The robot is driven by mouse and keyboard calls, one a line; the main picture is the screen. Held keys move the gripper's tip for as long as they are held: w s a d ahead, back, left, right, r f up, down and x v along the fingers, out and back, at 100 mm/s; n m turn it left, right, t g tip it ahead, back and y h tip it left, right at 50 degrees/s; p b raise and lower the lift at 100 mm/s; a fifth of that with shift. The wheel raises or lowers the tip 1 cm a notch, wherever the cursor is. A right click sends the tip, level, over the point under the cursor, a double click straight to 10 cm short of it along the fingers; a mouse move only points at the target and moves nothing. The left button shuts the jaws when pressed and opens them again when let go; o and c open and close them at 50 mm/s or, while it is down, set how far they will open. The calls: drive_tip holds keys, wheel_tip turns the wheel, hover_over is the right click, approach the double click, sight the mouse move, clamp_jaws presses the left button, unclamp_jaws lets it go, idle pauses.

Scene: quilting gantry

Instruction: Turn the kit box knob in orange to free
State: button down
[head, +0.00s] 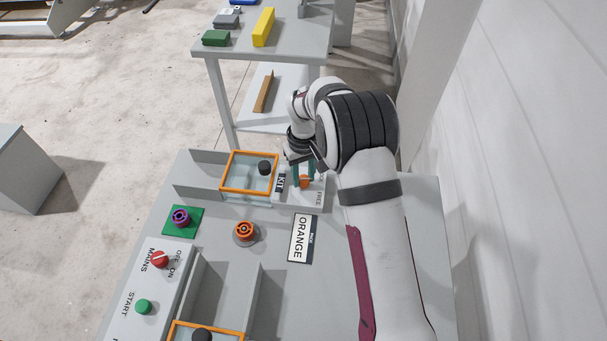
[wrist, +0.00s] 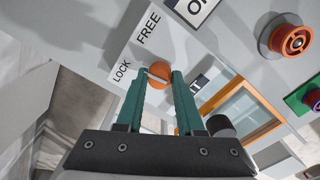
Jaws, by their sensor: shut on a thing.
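The orange kit box knob (wrist: 158,77) sits on a white plate marked LOCK (wrist: 122,71) and FREE (wrist: 149,29). A pale bar crosses its face, its left end toward the LOCK side. I cannot tell which end is the pointer. My gripper (wrist: 160,84) is shut on the knob, one green finger on each side. In the head view the knob (head: 305,182) shows low between the fingers of my gripper (head: 303,178), beside the orange-framed kit box (head: 222,172). The ORANGE label (head: 301,238) lies in front of the plate.
An orange ring-shaped part (head: 245,231) and a purple one (head: 180,216) on a green square stand on the bench. A panel with a red MAINS knob (head: 159,259) and a green START button (head: 143,306) is at the left. A black knob (head: 264,168) tops the box.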

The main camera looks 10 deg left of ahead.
sight(304, 179)
drive_tip(key=m, duration=0.4)
drive_tip(key=shift+m, duration=2.1)
drive_tip(key=c, duration=0.5)
unclamp_jaws()
wheel_tip(304, 179, up, 16)
drive_tip(key=shift+f, duration=0.1)
